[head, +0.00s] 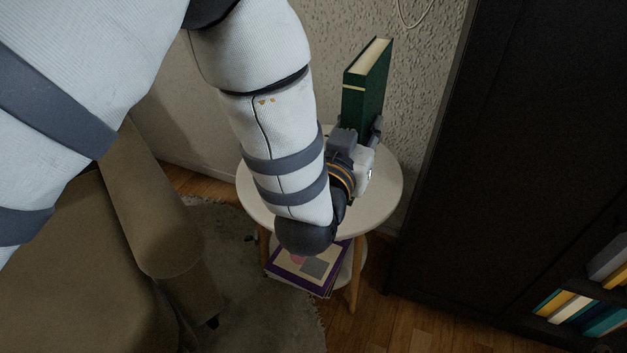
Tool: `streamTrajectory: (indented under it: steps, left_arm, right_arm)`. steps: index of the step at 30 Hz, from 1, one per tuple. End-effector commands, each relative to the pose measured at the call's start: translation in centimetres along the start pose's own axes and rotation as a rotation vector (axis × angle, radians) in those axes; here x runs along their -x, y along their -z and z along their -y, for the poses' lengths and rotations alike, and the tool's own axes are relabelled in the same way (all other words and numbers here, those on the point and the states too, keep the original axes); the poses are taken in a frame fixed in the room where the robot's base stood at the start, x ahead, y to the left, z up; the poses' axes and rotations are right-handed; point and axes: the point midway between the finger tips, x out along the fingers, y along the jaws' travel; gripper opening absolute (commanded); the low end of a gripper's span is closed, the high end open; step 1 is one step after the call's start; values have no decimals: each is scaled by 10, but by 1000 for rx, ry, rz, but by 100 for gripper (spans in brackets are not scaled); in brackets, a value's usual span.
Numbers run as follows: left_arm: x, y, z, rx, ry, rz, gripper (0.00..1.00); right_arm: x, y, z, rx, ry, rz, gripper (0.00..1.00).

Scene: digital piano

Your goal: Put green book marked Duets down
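The green book (369,88) stands upright at the back of the small round white table (386,184), close to the textured wall. Its cream page edges face up, and no title can be read from here. My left gripper (361,136) is at the lower part of the book, with a finger on either side of it, and appears shut on it. The gripper and wrist hide the book's bottom edge, so I cannot tell whether it touches the tabletop. My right gripper is not in view.
A lower shelf under the table holds a purple-bordered book or magazine (322,272). A tall black cabinet (480,150) with books on a low shelf stands at the right. A brown armchair (150,215) is at the left. The tabletop's right side is clear.

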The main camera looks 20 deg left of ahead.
Motion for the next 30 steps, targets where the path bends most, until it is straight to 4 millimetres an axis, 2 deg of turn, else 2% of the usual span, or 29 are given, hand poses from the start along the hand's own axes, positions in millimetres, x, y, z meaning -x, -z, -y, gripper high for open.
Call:
streamTrajectory:
  steps: [2,10,12,15,22,27,30]
  left_arm:
    - [-9,-6,9,0,5,-3,0]
    - [-54,-42,78,-2,5,-3,0]
    - [-61,-62,88,-1,3,1,0]
    - [-69,-80,101,-1,3,0,0]
    - [-80,-99,116,-2,2,-2,0]
    - [-79,-130,115,0,0,0,0]
    - [-80,-127,115,0,1,-4,0]
  right_arm:
    - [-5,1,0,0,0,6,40]
    - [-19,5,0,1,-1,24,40]
    - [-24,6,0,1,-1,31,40]
    - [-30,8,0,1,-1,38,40]
    - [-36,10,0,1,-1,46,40]
    - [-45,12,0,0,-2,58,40]
    - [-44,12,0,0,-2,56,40]
